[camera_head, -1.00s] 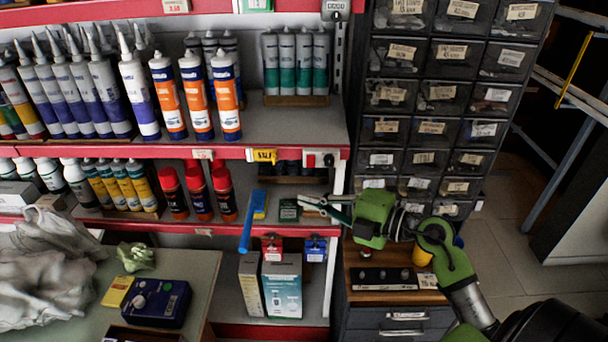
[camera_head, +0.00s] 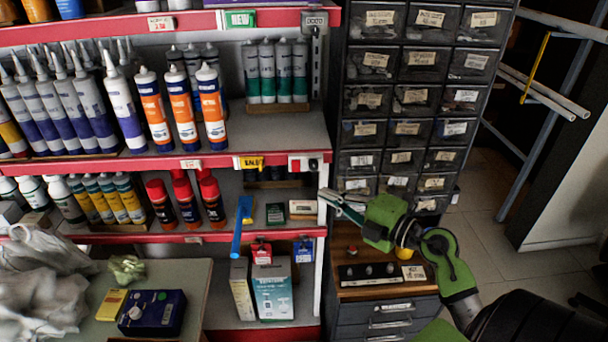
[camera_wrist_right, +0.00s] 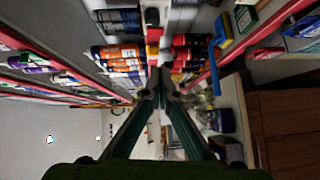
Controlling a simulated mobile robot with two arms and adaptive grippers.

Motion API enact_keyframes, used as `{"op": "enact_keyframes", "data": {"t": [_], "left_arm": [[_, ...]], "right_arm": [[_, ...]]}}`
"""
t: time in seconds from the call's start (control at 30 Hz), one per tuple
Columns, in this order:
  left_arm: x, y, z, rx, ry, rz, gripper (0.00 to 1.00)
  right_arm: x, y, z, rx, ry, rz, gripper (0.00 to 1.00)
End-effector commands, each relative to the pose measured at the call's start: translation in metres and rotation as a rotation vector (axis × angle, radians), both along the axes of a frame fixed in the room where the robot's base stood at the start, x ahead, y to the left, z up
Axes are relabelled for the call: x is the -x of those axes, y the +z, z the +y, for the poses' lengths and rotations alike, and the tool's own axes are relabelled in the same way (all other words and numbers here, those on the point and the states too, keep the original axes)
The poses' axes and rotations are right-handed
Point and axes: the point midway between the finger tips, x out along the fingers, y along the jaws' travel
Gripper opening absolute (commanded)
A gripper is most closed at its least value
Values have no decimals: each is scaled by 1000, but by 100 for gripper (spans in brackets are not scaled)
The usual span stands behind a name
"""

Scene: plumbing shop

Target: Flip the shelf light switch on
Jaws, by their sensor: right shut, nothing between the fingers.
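A small white plate with a red part and a black part, which looks like the switch (camera_head: 306,164), sits on the red shelf edge at its right end. Its setting is too small to tell. It also appears as a red and black fitting (camera_wrist_right: 153,36) in the upper middle of the right wrist view, beyond the fingertips. My right gripper (camera_head: 324,194) is shut and empty. Its fingertips point left, below and slightly right of the switch in the head view, near the white shelf post. They meet in the middle of the right wrist view (camera_wrist_right: 160,76). My left gripper is not in view.
A yellow label (camera_head: 250,162) is left of the switch on the shelf edge (camera_head: 120,165). Orange-white tubes (camera_head: 183,108) and red-capped cans (camera_head: 185,200) stand nearby. A blue bar-like tool (camera_head: 239,230) hangs over the lower edge. A drawer cabinet (camera_head: 407,135) stands behind my right arm.

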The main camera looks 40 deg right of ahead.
Motion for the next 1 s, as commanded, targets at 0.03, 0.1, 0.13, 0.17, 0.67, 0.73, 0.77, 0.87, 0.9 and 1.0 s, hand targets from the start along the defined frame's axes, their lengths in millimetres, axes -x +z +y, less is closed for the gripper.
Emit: {"op": "enact_keyframes", "data": {"t": [0.03, 0.1, 0.13, 0.17, 0.67, 0.73, 0.77, 0.87, 0.9, 1.0], "left_arm": [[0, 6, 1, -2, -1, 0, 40], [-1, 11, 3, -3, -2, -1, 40], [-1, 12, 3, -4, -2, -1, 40], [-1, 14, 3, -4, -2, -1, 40], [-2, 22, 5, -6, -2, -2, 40], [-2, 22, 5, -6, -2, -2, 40], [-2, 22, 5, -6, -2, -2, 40], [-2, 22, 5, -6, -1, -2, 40], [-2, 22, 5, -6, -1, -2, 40], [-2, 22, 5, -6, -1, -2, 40]], "right_arm": [[-11, 4, 2, -2, 1, -4, 0], [-26, 3, 7, -2, 2, -3, 0], [-33, 2, 8, -3, 2, -3, 0], [-39, 1, 9, -2, 1, -3, 0], [-102, -10, -2, 0, 0, 1, 0], [-104, -10, -3, 0, 1, 0, 0], [-105, -10, -3, 0, 1, 0, 0], [-105, -11, -3, 1, 1, 1, 0], [-105, -11, -3, 1, 1, 1, 0], [-105, -11, -3, 1, 1, 1, 0]]}}
